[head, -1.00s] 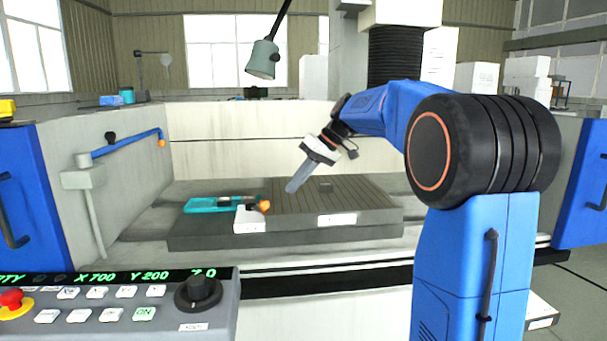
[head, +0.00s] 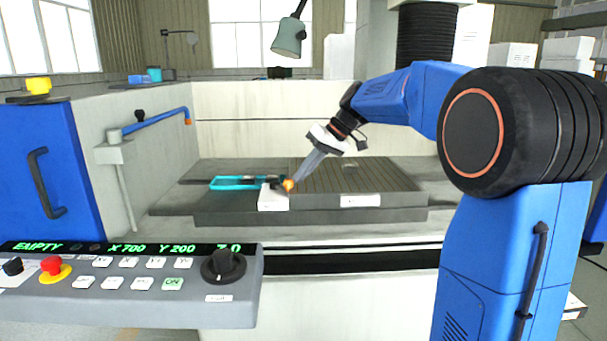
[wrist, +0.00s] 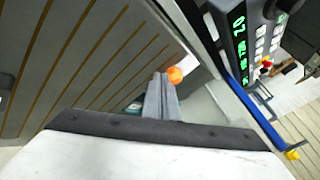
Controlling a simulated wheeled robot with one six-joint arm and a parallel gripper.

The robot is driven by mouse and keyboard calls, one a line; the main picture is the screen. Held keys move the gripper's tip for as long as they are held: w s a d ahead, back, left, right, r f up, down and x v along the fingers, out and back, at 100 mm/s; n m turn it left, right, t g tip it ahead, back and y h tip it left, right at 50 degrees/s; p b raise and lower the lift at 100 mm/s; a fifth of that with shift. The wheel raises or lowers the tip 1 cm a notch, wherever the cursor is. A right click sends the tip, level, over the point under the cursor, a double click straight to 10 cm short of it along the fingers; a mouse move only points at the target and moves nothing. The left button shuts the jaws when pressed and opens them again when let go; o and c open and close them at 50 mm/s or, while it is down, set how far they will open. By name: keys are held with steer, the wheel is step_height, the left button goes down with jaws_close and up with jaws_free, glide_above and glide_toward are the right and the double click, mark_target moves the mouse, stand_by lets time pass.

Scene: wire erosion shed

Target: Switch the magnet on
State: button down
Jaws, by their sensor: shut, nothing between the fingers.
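The magnet is a dark slatted plate (head: 375,175) on a grey base in the machine; its slats also show in the wrist view (wrist: 85,60). At its front left corner sits a white block (head: 272,200) with an orange knob (head: 288,185). My gripper (head: 292,181) is shut and empty, pointing down and left with its tips at the knob. In the wrist view the knob (wrist: 175,75) shows just right of my fingertips (wrist: 161,77). I cannot tell whether they touch. The lever under the knob is mostly hidden.
A cyan tray (head: 222,184) holding dark items lies left of the white block. A control panel (head: 130,295) with a red button and dial stands in front at left. A blue pipe (head: 155,120) runs along the left wall, and a green lamp (head: 289,38) hangs above.

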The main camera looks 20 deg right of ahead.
mark_target(291, 183)
steer(key=shift+s, duration=0.1)
steer(key=shift+s+a+m, duration=0.15)
steer(key=shift+a+m, duration=0.05)
steer(key=shift+m, duration=0.1)
steer(key=shift+s+a+t, duration=0.1)
steer(key=shift+t, duration=0.2)
steer(key=shift+s+a+m+t+h, duration=0.4)
steer(key=shift+a+m, duration=0.15)
steer(key=shift+m, duration=0.25)
steer(key=shift+s+a+m+t+h, duration=0.3)
steer(key=shift+s+a+m, duration=0.15)
steer(key=shift+m, duration=0.35)
steer(key=a+m, duration=0.1)
steer(key=a+m+t+h, duration=0.1)
steer(key=m, duration=0.1)
steer(key=shift+s+a, duration=0.15)
steer(key=shift+s, duration=0.2)
steer(key=shift+s+a+m+t+h, duration=0.1)
steer(key=shift+a+m+t+h, duration=0.4)
steer(key=shift+a+m+h, duration=0.5)
steer(key=shift+a, duration=1.1)
steer(key=shift+w+a, duration=0.35)
steer(key=shift+a, duration=0.4)
steer(key=shift+w+a, duration=0.35)
steer(key=shift+a, duration=0.35)
